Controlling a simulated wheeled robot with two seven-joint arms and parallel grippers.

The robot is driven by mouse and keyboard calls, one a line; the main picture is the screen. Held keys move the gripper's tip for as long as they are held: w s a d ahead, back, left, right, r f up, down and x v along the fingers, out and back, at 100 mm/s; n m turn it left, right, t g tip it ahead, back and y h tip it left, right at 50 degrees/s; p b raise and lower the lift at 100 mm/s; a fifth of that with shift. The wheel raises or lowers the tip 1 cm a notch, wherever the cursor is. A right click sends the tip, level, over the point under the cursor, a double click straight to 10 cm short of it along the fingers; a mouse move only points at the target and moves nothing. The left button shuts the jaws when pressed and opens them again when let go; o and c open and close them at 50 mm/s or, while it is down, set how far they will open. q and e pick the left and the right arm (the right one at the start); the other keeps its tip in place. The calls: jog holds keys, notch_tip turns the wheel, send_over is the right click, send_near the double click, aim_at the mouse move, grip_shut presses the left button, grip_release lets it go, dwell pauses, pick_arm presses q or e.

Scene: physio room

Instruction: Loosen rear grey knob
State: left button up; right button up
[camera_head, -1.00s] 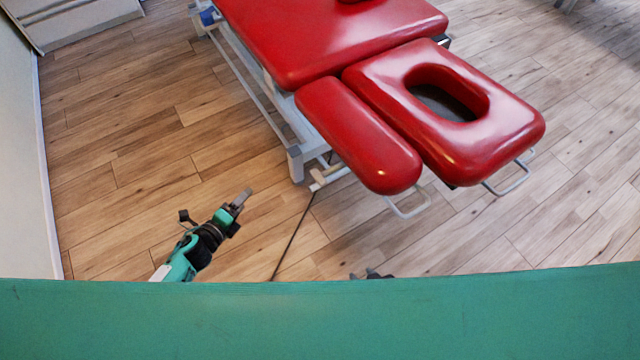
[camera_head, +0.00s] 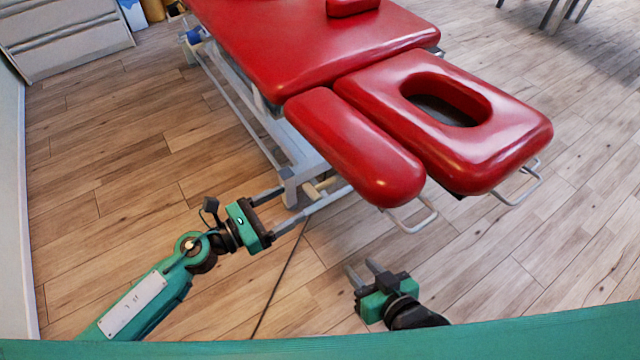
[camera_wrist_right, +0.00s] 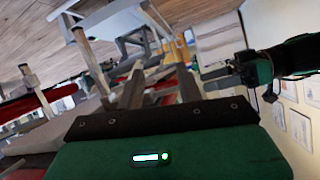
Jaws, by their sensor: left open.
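I cannot make out a grey knob for certain in either view; the underside of the red treatment table (camera_head: 315,50) is mostly hidden by its pads. My left gripper (camera_head: 294,203) is open and empty, its two fingers pointing right beside the table's near leg, below the narrow side pad (camera_head: 355,150). I cannot tell whether it touches the frame. My right gripper (camera_head: 360,266) is open and empty over the floor, in front of the head end and apart from it. Its spread fingers show in the right wrist view (camera_wrist_right: 160,70), with my left gripper (camera_wrist_right: 228,76) at the right.
The headrest pad (camera_head: 495,145) has an oval hole. Metal loop handles (camera_head: 412,222) stick out below the pads. The white frame (camera_head: 290,180) stands on the floor. A dark cable (camera_head: 280,275) runs along the floor between my arms. A cabinet (camera_head: 65,40) stands far left.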

aim_at(312, 191)
pick_arm(q)
jog(key=p+x, duration=0.1)
jog(key=x, duration=0.8)
jog(key=shift+w+d, duration=0.15)
jog(key=shift+d, duration=0.1)
pick_arm(e)
jog(key=d+g, duration=0.1)
jog(key=d+g+h, duration=0.1)
jog(key=d, duration=0.1)
jog(key=shift+s+f, duration=0.15)
jog(key=shift+s, duration=0.25)
